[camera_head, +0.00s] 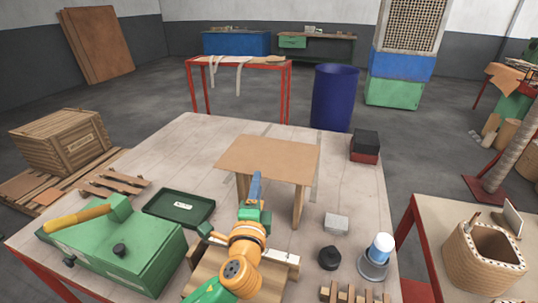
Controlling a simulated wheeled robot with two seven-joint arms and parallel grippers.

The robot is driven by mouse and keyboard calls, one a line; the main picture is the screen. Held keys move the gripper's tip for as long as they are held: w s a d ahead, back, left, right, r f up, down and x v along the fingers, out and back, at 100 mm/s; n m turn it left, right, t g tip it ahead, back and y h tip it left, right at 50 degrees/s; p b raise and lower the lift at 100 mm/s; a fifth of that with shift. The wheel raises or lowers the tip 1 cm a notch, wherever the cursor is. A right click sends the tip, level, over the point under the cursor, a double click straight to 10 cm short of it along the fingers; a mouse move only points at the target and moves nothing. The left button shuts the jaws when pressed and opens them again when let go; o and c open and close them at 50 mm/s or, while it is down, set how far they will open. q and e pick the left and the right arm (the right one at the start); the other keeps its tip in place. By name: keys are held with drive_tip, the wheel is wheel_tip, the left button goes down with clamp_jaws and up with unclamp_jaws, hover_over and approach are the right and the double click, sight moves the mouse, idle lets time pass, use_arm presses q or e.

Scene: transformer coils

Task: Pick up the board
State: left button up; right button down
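The board (275,155) is a flat, light brown sheet near the middle of the table. It sits raised above the tabletop, with leg-like brown pieces under its front edge. My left gripper (256,186) comes up from the bottom of the head view, with an orange wrist, green body and blue end. Its blue tip overlaps the front edge of the board in the picture; I cannot tell whether it touches. Only one blue strip shows, so the finger gap is hidden. My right gripper is not in view.
A green box (115,252) with a yellow handle and a dark green tray (180,207) are left. A red-black box (365,147), grey block (336,224), black knob (330,258) and blue-white cup (379,250) are right. The back of the table (205,130) is clear.

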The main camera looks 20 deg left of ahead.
use_arm(q)
drive_tip(key=w, duration=0.4)
drive_tip(key=shift+a+f, duration=0.3)
drive_tip(key=shift+a, duration=0.05)
drive_tip(key=shift+s+r, duration=0.1)
drive_tip(key=shift+s, duration=0.15)
drive_tip(key=shift+c, duration=0.2)
drive_tip(key=shift+w, duration=0.1)
clamp_jaws()
idle(0.5)
